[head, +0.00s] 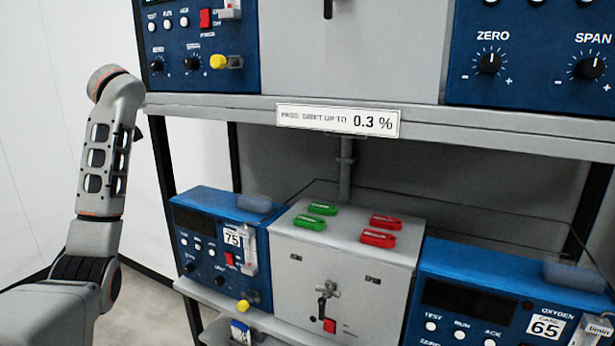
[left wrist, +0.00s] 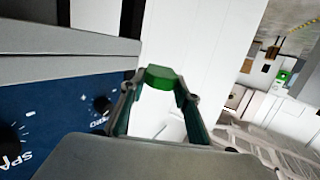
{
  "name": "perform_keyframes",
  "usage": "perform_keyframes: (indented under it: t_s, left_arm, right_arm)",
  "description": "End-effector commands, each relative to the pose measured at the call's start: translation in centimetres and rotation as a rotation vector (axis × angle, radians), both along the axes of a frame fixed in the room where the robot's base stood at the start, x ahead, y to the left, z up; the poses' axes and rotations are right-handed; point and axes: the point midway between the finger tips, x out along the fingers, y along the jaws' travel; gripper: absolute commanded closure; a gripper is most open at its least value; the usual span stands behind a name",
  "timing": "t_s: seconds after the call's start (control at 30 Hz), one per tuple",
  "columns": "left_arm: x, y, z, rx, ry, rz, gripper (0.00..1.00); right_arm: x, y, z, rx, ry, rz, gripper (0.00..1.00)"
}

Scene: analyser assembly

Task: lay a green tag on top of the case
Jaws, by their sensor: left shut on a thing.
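In the left wrist view, my left gripper (left wrist: 160,84) is shut on a green tag (left wrist: 160,75), held between its fingertips. In the head view only my left arm shows at the left; its gripper is out of sight. Two other green tags (head: 310,222) and two red tags (head: 378,239) lie on top of a grey box. Blue cases stand on two levels: one marked 75 (head: 205,255), one marked 65 (head: 470,300), and upper ones at left (head: 240,80) and right (head: 540,90). Which case is meant cannot be told. My right gripper is not in view.
The grey box (head: 345,250) stands between the two lower cases. A shelf edge (head: 210,104) with a label reading 0.3 % (head: 338,120) runs above them. Clear plastic pieces sit on the lower cases. A blue panel with knobs (left wrist: 60,125) is beside my left gripper.

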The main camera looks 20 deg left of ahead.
Motion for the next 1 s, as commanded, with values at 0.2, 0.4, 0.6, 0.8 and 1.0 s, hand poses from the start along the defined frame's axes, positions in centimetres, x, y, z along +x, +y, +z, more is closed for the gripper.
perform_keyframes:
  t_s: [0.2, 0.4, 0.6, 0.8, 1.0]
  left_arm:
    - [2.7, -6.9, -7.2, 0.001, 0.005, -0.164, 0.89]
    - [3.6, -12.4, -13.1, 0.001, 0.007, -0.309, 0.89]
    - [3.4, -17.6, -18.6, 0.003, 0.008, -0.455, 0.89]
    - [2.2, -22.7, -24.0, 0.0, 0.008, -0.601, 0.89]
    - [0.1, -27.7, -29.1, -0.001, 0.01, -0.748, 0.89]
  right_arm:
    - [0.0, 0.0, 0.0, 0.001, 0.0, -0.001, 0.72]
    - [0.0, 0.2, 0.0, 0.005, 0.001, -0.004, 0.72]
    - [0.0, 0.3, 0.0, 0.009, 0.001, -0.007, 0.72]
    - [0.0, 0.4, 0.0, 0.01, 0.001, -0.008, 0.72]
    - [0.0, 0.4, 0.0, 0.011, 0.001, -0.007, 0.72]
